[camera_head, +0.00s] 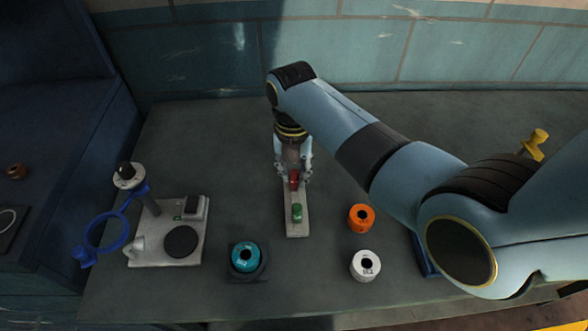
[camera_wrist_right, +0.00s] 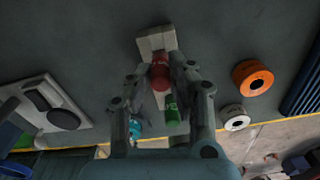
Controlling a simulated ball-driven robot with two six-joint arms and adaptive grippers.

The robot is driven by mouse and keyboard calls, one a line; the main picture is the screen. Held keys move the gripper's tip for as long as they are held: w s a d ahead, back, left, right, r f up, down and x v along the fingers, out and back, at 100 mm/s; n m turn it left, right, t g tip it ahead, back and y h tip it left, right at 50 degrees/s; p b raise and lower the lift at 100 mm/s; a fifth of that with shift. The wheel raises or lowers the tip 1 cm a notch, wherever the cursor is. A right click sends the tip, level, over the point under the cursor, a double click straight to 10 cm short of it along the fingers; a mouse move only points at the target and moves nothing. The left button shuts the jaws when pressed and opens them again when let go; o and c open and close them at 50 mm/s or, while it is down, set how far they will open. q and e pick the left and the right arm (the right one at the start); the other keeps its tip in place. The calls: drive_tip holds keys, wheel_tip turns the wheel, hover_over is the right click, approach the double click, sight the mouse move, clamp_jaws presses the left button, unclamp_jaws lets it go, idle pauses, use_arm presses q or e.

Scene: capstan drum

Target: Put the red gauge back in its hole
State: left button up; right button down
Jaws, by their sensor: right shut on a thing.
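The red gauge (camera_head: 293,180) is between the fingers of my right gripper (camera_head: 293,176), over the pale gauge block. It also shows in the right wrist view (camera_wrist_right: 160,74), with the gripper fingers (camera_wrist_right: 158,82) on either side of it. The gauge block (camera_head: 296,226) is a long narrow strip on the table, and its bare end shows in the wrist view (camera_wrist_right: 155,41). A green gauge (camera_head: 297,211) stands in the block beside the red one. The hole under the red gauge is hidden, so I cannot tell whether the gauge is seated. My left gripper is not in view.
Left of the block are a teal spool (camera_head: 245,257) on a dark base and a pale stand (camera_head: 168,256) with a blue ring (camera_head: 106,232). An orange spool (camera_head: 361,218) and a white spool (camera_head: 365,266) stand right of it. Table behind the block is clear.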

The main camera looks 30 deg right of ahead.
drive_tip(key=shift+f, duration=0.3)
idle(0.6)
drive_tip(key=c, duration=1.1)
unclamp_jaws()
wheel_tip(320, 180, up, 12)
drive_tip(key=shift+w+r, duration=0.1)
